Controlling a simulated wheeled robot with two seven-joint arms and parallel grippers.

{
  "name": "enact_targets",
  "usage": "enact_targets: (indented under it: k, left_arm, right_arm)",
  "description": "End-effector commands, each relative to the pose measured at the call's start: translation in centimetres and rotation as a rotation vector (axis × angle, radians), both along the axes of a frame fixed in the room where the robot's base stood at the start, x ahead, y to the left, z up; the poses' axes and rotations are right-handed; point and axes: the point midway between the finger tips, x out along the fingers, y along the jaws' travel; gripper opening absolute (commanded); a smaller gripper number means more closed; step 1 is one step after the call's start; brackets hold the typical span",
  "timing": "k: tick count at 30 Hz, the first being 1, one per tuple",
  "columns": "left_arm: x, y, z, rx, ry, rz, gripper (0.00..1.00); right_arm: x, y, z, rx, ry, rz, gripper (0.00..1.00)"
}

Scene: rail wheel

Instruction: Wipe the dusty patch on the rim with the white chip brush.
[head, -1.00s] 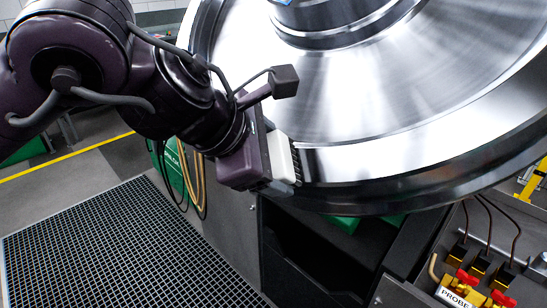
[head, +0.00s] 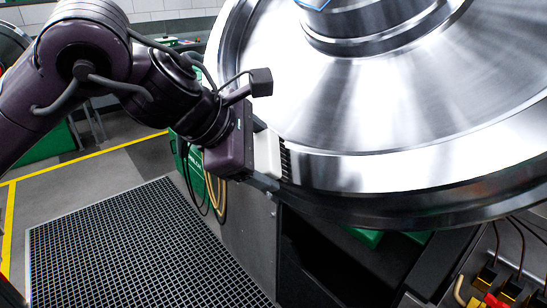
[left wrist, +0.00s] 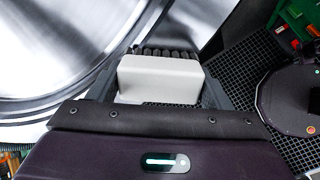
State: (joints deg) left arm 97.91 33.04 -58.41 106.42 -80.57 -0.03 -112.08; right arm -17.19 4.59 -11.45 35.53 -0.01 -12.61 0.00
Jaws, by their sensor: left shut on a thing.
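The large shiny steel wheel fills the upper right of the head view, with its bright rim band (head: 400,172) along the lower side. My left gripper (head: 256,150) is shut on the white chip brush (head: 267,153) at the rim's lower-left edge. The brush's white block also shows in the left wrist view (left wrist: 160,80), between the gripper's fingers, with dark bristles (left wrist: 165,53) beyond it beside the wheel. I cannot tell whether the bristles touch the rim. I cannot make out a dusty patch. My right gripper is not in view.
A grey cabinet (head: 247,232) stands below the wheel. A dark floor grating (head: 130,250) lies at lower left, beside a yellow floor line (head: 90,155). Cables and red-and-yellow connectors (head: 497,298) sit at lower right. The floor left of the cabinet is open.

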Motion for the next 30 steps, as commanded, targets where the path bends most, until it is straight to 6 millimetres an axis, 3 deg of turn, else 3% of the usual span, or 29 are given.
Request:
enact_targets:
  k: [11, 30]
  left_arm:
    - [0.0, 0.2, 0.3, -0.002, -0.001, -0.001, 0.54]
    - [-2.4, 3.4, 4.4, -0.002, -0.002, -0.001, 0.54]
  right_arm:
    - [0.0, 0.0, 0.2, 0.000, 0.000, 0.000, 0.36]
    - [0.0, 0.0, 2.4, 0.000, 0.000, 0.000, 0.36]
